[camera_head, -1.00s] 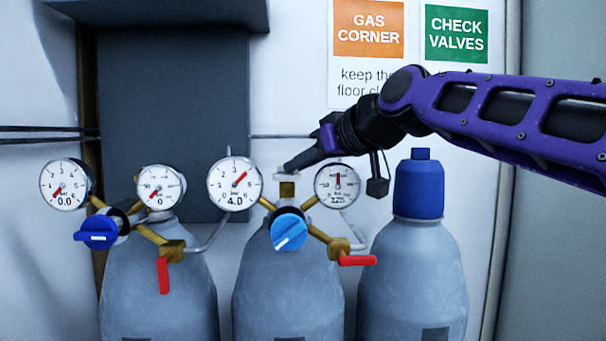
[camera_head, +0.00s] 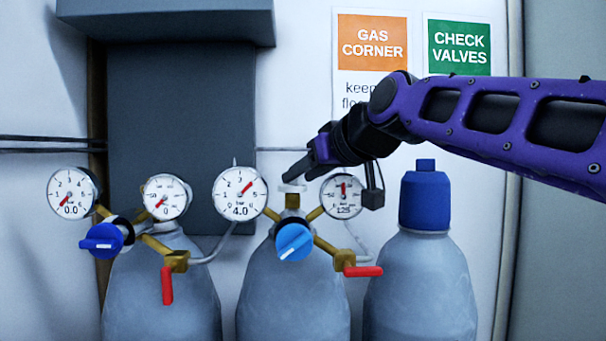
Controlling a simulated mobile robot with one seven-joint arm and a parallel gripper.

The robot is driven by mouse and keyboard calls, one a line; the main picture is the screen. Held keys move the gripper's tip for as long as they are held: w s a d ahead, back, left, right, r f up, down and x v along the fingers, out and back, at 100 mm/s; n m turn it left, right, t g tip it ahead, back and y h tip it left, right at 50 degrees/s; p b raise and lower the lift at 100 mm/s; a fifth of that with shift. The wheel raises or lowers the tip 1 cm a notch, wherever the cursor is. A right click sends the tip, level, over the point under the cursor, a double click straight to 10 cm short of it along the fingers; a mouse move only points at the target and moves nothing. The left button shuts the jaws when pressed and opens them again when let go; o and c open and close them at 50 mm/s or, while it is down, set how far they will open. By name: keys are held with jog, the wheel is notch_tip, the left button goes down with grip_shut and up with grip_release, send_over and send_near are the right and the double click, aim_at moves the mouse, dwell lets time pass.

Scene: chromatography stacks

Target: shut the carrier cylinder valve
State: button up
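The middle grey cylinder (camera_head: 292,292) carries a brass valve stem (camera_head: 292,201) with a pale handwheel (camera_head: 292,187) on top. Its regulator has a light blue knob (camera_head: 294,242), a left gauge (camera_head: 240,194) reading 4.0 and a right gauge (camera_head: 342,196) with small, unclear digits. A red lever (camera_head: 362,271) lies level at its outlet. My gripper (camera_head: 290,177) comes from the right, its dark fingers pointing left and down at the handwheel. They overlap it in the picture; I cannot tell whether they touch it. Finger spacing is not clear. No label names the carrier cylinder.
The left cylinder (camera_head: 160,290) has a dark blue knob (camera_head: 101,241), a gauge (camera_head: 73,194) reading 0.0 and a hanging red lever (camera_head: 167,286). The right cylinder (camera_head: 420,285) wears a blue cap (camera_head: 424,200) below my arm. A dark panel (camera_head: 180,120) stands behind.

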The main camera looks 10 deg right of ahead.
jog(key=v, duration=1.7)
jog(key=shift+r, duration=0.15)
jog(key=shift+s, duration=0.15)
jog(key=shift+c, duration=0.3)
